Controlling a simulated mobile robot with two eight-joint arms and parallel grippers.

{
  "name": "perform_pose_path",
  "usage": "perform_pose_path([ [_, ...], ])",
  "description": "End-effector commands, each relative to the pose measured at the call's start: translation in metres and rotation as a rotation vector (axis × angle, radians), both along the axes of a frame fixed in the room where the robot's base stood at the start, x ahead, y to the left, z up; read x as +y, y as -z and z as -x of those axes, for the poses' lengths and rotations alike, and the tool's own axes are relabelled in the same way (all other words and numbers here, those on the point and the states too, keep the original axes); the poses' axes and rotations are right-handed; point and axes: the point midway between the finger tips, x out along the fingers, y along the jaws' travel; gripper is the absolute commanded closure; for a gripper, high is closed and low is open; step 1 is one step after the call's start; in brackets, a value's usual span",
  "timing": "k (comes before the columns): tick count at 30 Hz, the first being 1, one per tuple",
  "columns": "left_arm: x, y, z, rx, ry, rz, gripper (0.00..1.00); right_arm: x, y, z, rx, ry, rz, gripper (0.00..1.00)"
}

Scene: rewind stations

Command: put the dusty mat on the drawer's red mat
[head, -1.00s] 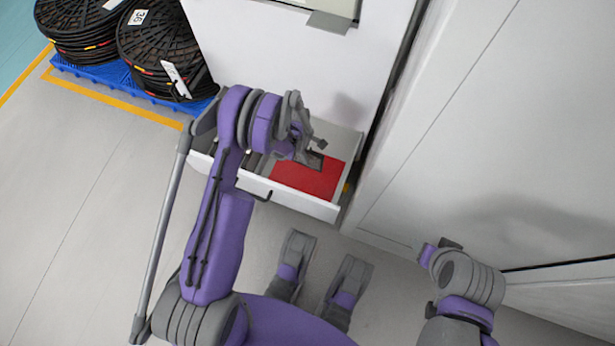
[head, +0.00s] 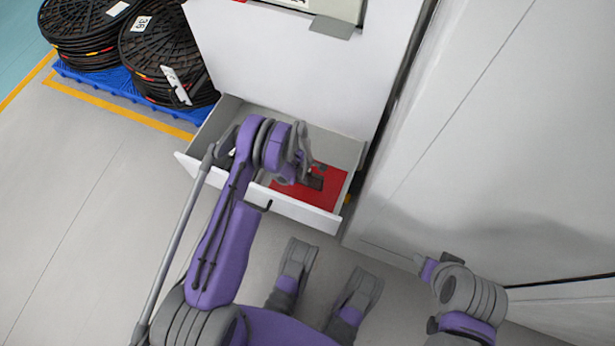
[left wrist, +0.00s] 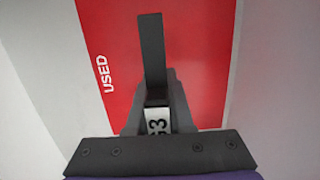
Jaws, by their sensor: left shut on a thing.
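The drawer (head: 190,168) stands open from a white cabinet. The red mat (head: 330,202) lies flat in its right part; it fills much of the left wrist view (left wrist: 205,60), with the word USED in white. My left gripper (head: 313,178) is over the red mat, pointing down, and is shut on a small dark thing, which I take to be the dusty mat. My fingers hide most of the held thing. I cannot tell whether it touches the red mat.
Black cable reels (head: 165,50) stand on a blue pallet (head: 120,85) at the upper left. A tall white cabinet (head: 500,130) stands close on the right. The floor at the left is clear. My right gripper is not clearly visible.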

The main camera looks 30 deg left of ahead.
Motion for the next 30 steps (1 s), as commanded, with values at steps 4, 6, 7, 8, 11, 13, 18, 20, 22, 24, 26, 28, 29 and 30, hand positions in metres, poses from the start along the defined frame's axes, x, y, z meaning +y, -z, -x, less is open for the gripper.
perform_pose_path([
  [4,0.0,0.001,0.0,0.0,0.0,0.0,1.0,0.0,0.0,0.0,0.0,0.0,0.0,0.45],
  [6,0.0,0.003,0.0,0.0,0.0,0.0,1.0,0.0,0.0,0.0,0.0,0.0,0.0,0.45],
  [7,0.0,0.004,0.0,0.0,0.0,0.0,1.0,0.0,0.0,0.0,0.0,0.0,0.0,0.45],
  [8,0.0,0.005,0.0,0.0,0.0,0.0,1.0,0.0,0.0,0.0,0.0,0.0,0.0,0.45],
  [11,0.0,0.004,0.0,0.0,0.0,0.0,0.62,0.0,0.0,0.0,0.0,0.0,0.0,0.45],
  [13,0.0,0.004,0.0,0.0,0.0,0.0,0.5,0.0,0.0,0.0,0.0,0.0,0.0,0.45],
  [18,0.0,0.004,0.0,0.0,0.0,0.0,0.5,0.0,0.0,0.0,0.0,0.0,0.0,0.45],
  [20,0.0,0.004,0.0,0.0,0.0,0.0,0.5,0.0,0.0,0.0,0.0,0.0,0.0,0.45],
  [22,0.0,0.003,0.0,0.0,0.0,0.0,0.5,0.0,0.0,0.0,0.0,0.0,0.0,0.45],
  [24,0.0,-0.001,0.0,0.0,0.0,0.0,0.5,0.0,0.0,0.0,0.0,0.0,0.0,0.45],
  [26,0.001,-0.008,0.0,0.0,0.0,0.0,0.5,0.0,-0.001,0.0,0.0,0.0,0.0,0.45],
  [28,0.003,-0.02,0.0,0.0,0.0,0.0,0.5,0.0,-0.004,0.001,0.001,0.0,0.0,0.45],
  [29,0.004,-0.026,0.001,0.0,0.0,0.0,0.5,0.0,-0.005,0.001,0.001,0.0,0.0,0.45],
  [30,0.005,-0.035,0.001,0.0,0.0,0.0,0.5,0.0,-0.006,0.001,0.001,0.0,0.0,0.45],
])
